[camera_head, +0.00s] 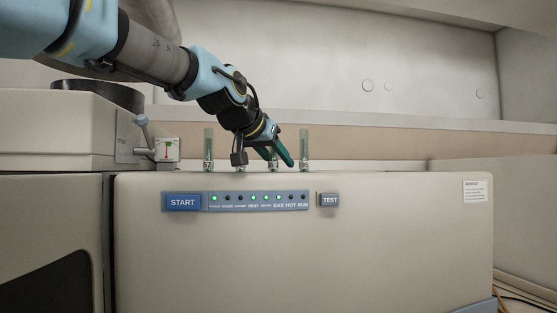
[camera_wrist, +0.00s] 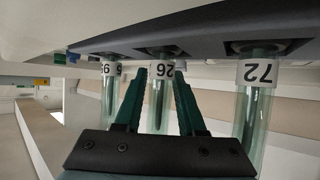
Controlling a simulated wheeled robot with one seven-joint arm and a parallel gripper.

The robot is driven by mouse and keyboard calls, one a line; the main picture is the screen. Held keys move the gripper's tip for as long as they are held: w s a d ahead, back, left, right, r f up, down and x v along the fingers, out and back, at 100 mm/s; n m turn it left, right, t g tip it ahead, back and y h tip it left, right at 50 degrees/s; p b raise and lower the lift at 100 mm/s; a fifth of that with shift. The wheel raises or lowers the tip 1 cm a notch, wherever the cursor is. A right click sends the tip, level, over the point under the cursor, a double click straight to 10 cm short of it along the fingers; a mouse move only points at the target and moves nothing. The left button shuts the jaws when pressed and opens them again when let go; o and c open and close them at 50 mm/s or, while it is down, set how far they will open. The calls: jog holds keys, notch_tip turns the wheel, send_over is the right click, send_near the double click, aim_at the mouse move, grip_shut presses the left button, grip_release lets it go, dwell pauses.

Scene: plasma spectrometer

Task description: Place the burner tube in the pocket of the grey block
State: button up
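Several greenish clear tubes with white number labels stand in a row on top of the instrument; which is the burner tube I cannot tell. In the head view one tube (camera_head: 208,146) is left of my gripper (camera_head: 280,152) and another (camera_head: 304,146) is right. The wrist view is upside down, with tube 26 (camera_wrist: 158,100) between the two green fingers of my gripper (camera_wrist: 160,72), tube 72 (camera_wrist: 252,120) to the right and another tube (camera_wrist: 109,95) to the left. The fingers are apart; contact with tube 26 is unclear. I cannot make out the grey block with its pocket.
The beige instrument (camera_head: 300,260) fills the front, with a START button (camera_head: 183,202), a row of lights and a TEST button (camera_head: 329,200). The top right of the instrument looks clear.

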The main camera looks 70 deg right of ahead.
jog(key=shift+o, duration=1.1)
jog(key=shift+r, duration=0.15)
jog(key=b+v, duration=0.4)
jog(key=v, duration=0.8)
